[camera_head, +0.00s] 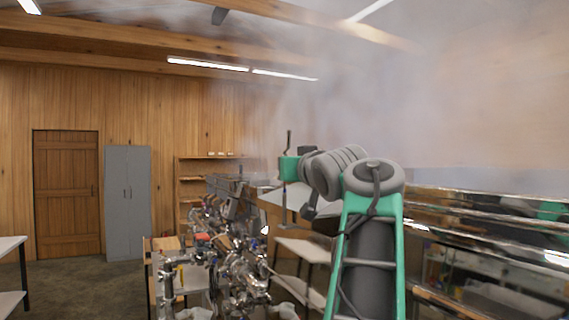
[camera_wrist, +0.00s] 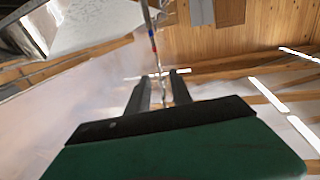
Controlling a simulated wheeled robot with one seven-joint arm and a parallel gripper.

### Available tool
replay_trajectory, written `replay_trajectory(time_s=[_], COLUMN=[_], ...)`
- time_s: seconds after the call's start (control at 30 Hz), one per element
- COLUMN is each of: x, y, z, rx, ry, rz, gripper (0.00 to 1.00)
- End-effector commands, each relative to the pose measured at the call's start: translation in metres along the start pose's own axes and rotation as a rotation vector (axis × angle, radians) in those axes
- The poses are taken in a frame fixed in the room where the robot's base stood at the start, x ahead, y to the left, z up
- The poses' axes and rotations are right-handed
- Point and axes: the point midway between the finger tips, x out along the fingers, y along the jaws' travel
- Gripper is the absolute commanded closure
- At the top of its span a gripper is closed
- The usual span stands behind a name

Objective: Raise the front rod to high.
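A thin upright rod (camera_head: 289,141) shows above and below my gripper in the head view. In the wrist view the rod (camera_wrist: 154,50) has blue and red bands. It runs from the top edge down to the gap between my fingers. My gripper (camera_wrist: 160,77) has its two dark fingers apart, with visible space beside the rod. Whether either finger touches the rod cannot be told. In the head view my green gripper body (camera_head: 289,168) is at the rod's height and hides part of it. Its fingers are too small to make out there.
Piping and valves (camera_head: 235,270) crowd the lower middle. A grey cabinet (camera_head: 128,200) and wooden door (camera_head: 66,195) stand at the back left. Open floor (camera_head: 90,285) lies at the left.

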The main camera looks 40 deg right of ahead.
Motion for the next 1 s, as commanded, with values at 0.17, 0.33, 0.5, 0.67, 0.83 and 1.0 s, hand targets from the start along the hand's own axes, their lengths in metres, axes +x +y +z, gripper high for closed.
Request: replay_trajectory(time_s=[0.17,0.33,0.5,0.67,0.83,1.0], x=[0.037,0.056,0.058,0.058,0.058,0.058], y=[-0.002,-0.001,-0.001,-0.001,-0.001,-0.001], z=[-0.002,-0.001,0.001,0.001,0.001,0.001], rx=[0.002,0.0,0.0,0.0,0.0,0.0], ry=[-0.004,-0.003,-0.002,-0.003,-0.003,-0.003], rz=[-0.003,-0.001,0.001,0.001,0.001,0.001], gripper=[0.73,0.73,0.73,0.79,0.93,1.0])
